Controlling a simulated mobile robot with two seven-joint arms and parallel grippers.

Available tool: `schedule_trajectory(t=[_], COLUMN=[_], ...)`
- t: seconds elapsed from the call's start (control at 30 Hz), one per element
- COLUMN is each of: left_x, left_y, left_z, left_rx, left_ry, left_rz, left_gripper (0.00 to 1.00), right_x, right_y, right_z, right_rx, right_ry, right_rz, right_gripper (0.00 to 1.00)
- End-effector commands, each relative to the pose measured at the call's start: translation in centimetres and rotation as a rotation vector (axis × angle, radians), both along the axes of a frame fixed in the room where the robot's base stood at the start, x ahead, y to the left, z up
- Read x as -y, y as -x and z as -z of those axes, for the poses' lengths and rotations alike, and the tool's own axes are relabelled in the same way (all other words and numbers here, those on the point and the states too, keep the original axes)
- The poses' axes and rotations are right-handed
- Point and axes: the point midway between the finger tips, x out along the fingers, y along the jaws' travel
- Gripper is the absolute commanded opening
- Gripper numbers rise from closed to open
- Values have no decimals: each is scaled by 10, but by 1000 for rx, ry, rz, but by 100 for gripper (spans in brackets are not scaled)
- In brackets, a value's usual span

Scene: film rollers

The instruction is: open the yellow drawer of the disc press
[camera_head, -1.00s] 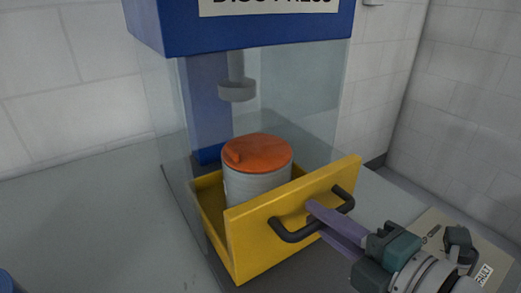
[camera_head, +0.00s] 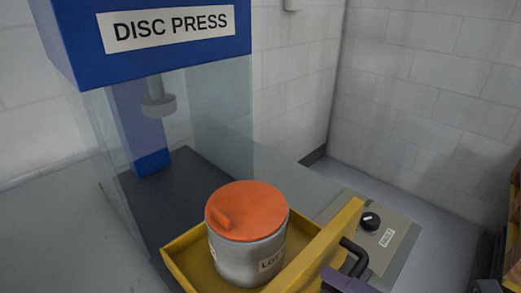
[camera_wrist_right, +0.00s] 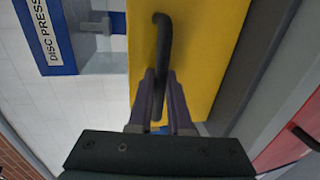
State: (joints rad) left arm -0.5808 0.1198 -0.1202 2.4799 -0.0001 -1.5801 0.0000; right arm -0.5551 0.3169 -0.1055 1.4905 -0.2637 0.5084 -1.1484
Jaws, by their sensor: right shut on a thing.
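The disc press (camera_head: 150,60) is a blue machine with clear side panels and a grey plunger. Its yellow drawer (camera_head: 318,245) is pulled out at the front. A grey canister with an orange lid (camera_head: 247,211) stands upright in the drawer. The dark drawer handle (camera_head: 354,255) is on the drawer's front and also shows in the right wrist view (camera_wrist_right: 162,50). My right gripper (camera_wrist_right: 160,88) is shut on the handle, one purple finger on each side of it. In the head view only part of a finger shows at the bottom edge. My left gripper is not in view.
A grey control box with a black knob (camera_head: 370,221) sits to the right of the drawer. White block walls (camera_head: 430,100) stand behind. The grey counter (camera_head: 60,240) left of the press is clear.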

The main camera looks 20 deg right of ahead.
Motion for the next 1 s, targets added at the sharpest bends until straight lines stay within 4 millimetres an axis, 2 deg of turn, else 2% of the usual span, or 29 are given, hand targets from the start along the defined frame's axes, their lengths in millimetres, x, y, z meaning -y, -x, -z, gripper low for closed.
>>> schedule_trajectory(t=[0.37, 0.4, 0.63, 0.87, 1.0], left_x=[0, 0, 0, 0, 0], left_y=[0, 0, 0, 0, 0], left_z=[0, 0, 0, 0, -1], left_rx=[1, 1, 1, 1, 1], left_ry=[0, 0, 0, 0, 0], left_rz=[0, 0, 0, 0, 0], left_gripper=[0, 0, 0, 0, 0], right_x=[0, 0, 0, 0, 4], right_y=[1, 1, 1, 1, 12], right_z=[-1, -1, 0, 0, -1], right_rx=[3, 3, 1, 0, -3], right_ry=[-1, -1, 0, 0, 0], right_rz=[0, 0, 0, 0, 1], right_gripper=[0, 22, 47, 47, 47])
